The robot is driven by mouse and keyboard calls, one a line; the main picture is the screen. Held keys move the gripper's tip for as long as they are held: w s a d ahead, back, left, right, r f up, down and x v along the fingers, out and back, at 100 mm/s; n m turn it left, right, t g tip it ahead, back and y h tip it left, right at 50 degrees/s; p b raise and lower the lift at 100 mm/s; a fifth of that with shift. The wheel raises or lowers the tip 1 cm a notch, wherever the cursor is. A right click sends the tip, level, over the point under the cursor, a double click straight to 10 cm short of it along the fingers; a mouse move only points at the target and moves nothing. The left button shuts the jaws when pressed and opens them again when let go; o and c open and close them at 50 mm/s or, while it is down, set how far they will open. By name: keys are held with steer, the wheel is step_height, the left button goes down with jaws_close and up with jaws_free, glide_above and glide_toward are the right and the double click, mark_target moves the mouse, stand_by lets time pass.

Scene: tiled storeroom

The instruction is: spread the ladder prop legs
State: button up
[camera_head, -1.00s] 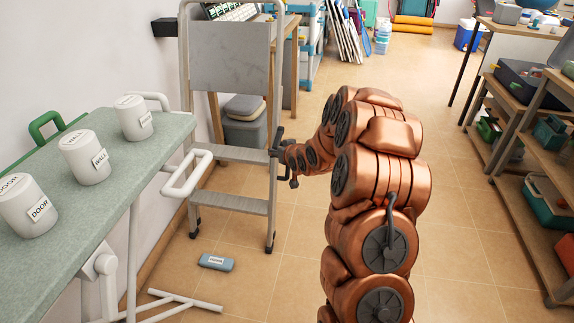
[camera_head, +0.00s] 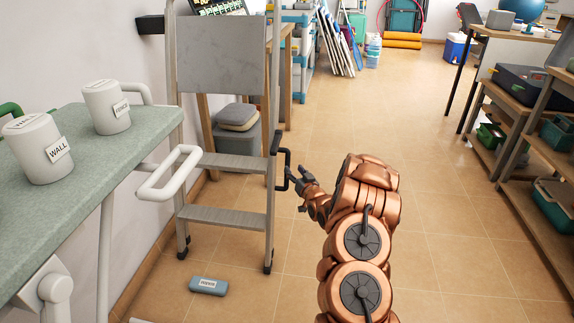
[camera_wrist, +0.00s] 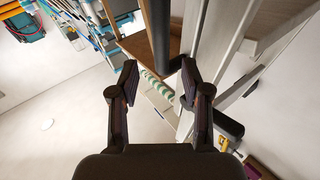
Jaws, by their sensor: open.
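The grey metal step ladder (camera_head: 228,217) stands upright by the left wall, with flat steps and a large grey panel. A black handle (camera_head: 287,170) sticks out from its right rail. My gripper (camera_head: 300,180) is just right of this handle, open, with a small gap seeming to part them. In the wrist view my gripper (camera_wrist: 158,88) has its two fingers spread. A dark upright bar (camera_wrist: 160,35), likely the handle, shows beyond and between the fingertips. The ladder's pale rail (camera_wrist: 208,60) runs along the right. The ladder's rear prop legs cannot be made out clearly.
A green-topped table (camera_head: 100,150) with labelled white mugs (camera_head: 107,107) is at the left, its white handle (camera_head: 170,180) jutting out. A small blue-grey labelled block (camera_head: 208,286) lies on the floor. Wooden shelves (camera_head: 520,170) stand right. The middle floor is clear.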

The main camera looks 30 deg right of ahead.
mark_target(289, 164)
steer(key=w, duration=0.1)
steer(key=w+b, duration=0.1)
steer(key=w, duration=0.2)
steer(key=shift+w+d+f+b, duration=0.15)
steer(key=shift+w+d+b, duration=0.1)
steer(key=shift+w+b, duration=0.15)
steer(key=shift+w+d, duration=0.15)
steer(key=shift+w, duration=0.7)
jaws_close()
